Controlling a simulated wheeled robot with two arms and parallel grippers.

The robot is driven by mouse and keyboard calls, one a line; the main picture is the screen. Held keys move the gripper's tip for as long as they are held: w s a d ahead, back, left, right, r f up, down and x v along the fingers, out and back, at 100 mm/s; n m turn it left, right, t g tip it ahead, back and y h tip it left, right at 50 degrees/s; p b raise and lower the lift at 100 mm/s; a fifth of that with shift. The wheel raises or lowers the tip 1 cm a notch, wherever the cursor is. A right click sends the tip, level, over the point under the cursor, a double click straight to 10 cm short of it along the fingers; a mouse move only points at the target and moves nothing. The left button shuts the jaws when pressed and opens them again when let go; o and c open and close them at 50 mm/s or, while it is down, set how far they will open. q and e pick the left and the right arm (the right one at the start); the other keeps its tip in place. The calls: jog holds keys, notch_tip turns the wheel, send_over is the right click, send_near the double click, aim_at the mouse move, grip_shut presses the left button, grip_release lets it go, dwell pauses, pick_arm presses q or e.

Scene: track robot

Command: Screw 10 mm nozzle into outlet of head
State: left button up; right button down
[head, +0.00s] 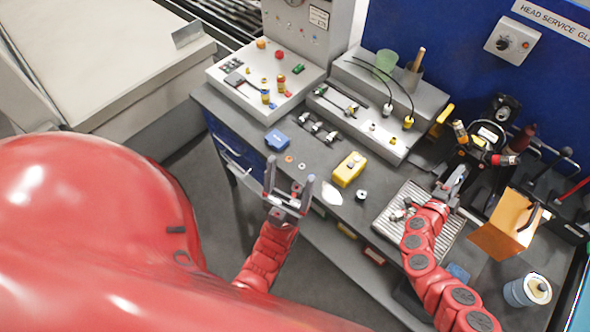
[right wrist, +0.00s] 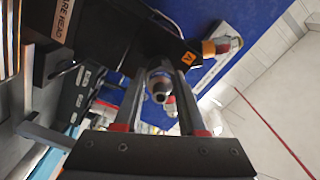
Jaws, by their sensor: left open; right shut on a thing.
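The head is a black unit (head: 486,140) with a white label, at the right of the bench in the head view. Its dark body (right wrist: 135,35) fills the upper middle of the right wrist view. My right gripper (head: 456,181) is shut just in front of the head's lower side. In the right wrist view its fingers (right wrist: 160,80) close on a small metallic nozzle (right wrist: 161,91) with a round hole. The nozzle's far end and the outlet are hidden, so contact cannot be told. My left gripper (head: 289,190) is open and empty before the bench's front edge.
A ridged tray (head: 449,236) with small parts lies under my right arm. A yellow box (head: 349,169) lies mid-bench. A sloped parts board (head: 226,75) stands at the back left.

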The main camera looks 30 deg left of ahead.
jog(key=m+b, duration=0.3)
jog(key=m, duration=0.4)
jog(key=shift+d+f+b, duration=0.1)
jog(key=shift+f+b, duration=0.05)
jog(key=shift+b, duration=0.15)
jog(key=m+b, duration=0.1)
jog(key=m, duration=0.1)
jog(key=shift+m, duration=0.4)
jog(key=shift+m+b, duration=0.55)
jog(key=shift+m, duration=0.15)
jog(key=shift+r, duration=0.2)
